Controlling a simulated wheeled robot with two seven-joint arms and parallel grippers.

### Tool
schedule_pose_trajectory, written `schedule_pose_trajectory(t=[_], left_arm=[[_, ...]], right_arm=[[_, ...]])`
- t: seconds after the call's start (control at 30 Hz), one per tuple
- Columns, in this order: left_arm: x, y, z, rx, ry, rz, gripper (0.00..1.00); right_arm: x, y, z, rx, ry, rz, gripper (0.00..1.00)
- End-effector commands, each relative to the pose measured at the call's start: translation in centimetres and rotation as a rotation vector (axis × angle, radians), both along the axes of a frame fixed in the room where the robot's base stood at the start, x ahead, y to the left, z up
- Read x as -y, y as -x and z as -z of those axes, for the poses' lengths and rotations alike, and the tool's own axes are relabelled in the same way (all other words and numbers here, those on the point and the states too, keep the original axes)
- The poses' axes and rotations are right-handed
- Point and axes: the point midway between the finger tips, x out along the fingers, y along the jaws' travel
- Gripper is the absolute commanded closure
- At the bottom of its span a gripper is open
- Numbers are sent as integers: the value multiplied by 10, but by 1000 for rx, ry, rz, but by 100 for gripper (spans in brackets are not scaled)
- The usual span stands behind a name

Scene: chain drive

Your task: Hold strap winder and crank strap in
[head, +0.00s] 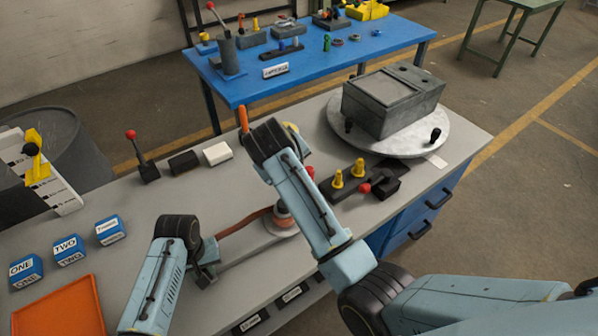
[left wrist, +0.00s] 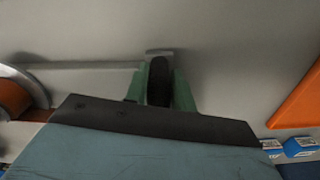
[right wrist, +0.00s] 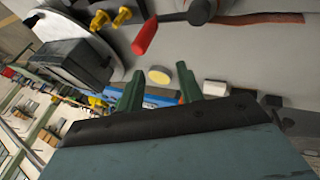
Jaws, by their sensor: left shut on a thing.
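The strap winder shows as a spool (head: 284,216) with a reddish-brown strap (head: 243,222) leading left, partly hidden behind my right arm. In the left wrist view, its orange-brown spool (left wrist: 14,98) is at the left edge, and a grey bar (left wrist: 80,65) runs toward a dark grip (left wrist: 158,75). My left gripper (head: 208,273) is shut on that dark grip. My right gripper (right wrist: 158,85) is open and empty. In the right wrist view, the red crank handle (right wrist: 145,38) is apart from its fingertips, beside the dark crank hub (right wrist: 200,10). In the head view my right forearm hides its fingers.
Yellow knobs (head: 337,179) and a red-ball lever (head: 364,188) stand right of the winder. A grey box (head: 392,105) sits on a round turntable (head: 437,139). Black (head: 184,163) and white (head: 217,153) blocks, labelled blue blocks (head: 67,250) and an orange tray (head: 60,308) lie left.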

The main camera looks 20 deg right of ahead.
Motion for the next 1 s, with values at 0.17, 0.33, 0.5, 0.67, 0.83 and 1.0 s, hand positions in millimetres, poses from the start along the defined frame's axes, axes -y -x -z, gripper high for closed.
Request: schedule_pose_trajectory(t=[0.17,0.33,0.5,0.67,0.83,1.0], left_arm=[[-1,3,2,-7,-5,5,100],[-1,2,2,-6,-5,5,100],[0,2,2,-6,-4,5,100],[0,2,2,-5,-4,6,100],[0,2,1,-4,-3,6,100],[0,1,1,-4,-2,6,100]], right_arm=[[30,-12,21,-188,-28,-246,53],[58,-20,28,-320,-114,-528,53],[83,-26,17,-353,-222,-791,53],[97,-29,4,-324,-293,-966,53],[102,-31,-4,-297,-328,-1052,53],[96,-32,11,-294,-336,-1065,53]])
